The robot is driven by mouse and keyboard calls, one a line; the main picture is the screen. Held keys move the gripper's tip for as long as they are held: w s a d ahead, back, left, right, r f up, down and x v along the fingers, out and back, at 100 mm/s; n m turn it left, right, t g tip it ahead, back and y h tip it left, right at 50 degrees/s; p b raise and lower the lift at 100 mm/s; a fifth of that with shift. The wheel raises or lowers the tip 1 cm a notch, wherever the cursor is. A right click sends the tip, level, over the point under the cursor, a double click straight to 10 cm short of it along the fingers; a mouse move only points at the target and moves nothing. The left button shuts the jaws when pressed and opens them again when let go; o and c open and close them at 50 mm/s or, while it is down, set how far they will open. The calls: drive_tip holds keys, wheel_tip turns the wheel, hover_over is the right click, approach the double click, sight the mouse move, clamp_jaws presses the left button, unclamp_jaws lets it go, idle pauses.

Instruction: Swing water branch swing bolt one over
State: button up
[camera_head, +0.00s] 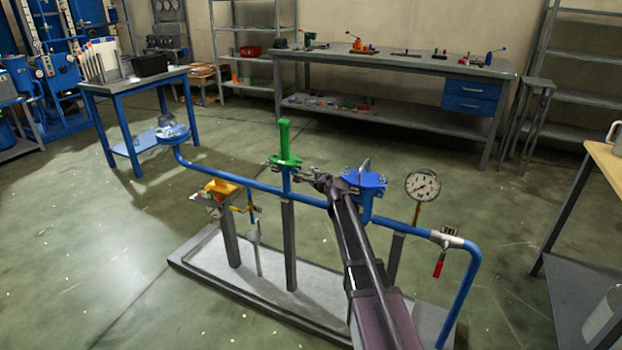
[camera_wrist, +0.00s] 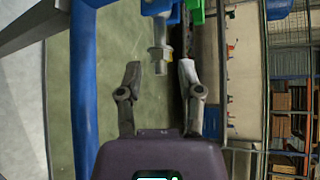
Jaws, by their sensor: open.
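A grey metal swing bolt with a nut (camera_wrist: 160,52) hangs out from a blue fitting (camera_wrist: 160,8) at the top of the wrist view. Its nut end lies just beyond and between the fingertips of my gripper (camera_wrist: 160,72). The gripper is open, with space on both sides of the bolt. A green part (camera_wrist: 196,10) is beside the blue fitting. In the head view my gripper (camera_head: 318,180) is beside the green upright branch (camera_head: 285,143) on the blue pipe (camera_head: 262,186). The bolt is too small to tell apart there.
A blue flanged fitting (camera_head: 364,182) is close to the right of my gripper, partly behind my arm. A pressure gauge (camera_head: 422,186) and a red-handled valve (camera_head: 439,265) are farther right. A yellow part (camera_head: 221,187) is at left. The floor around the rig base is clear.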

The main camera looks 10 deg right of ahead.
sight(305, 173)
drive_tip(key=shift+x, duration=1.3)
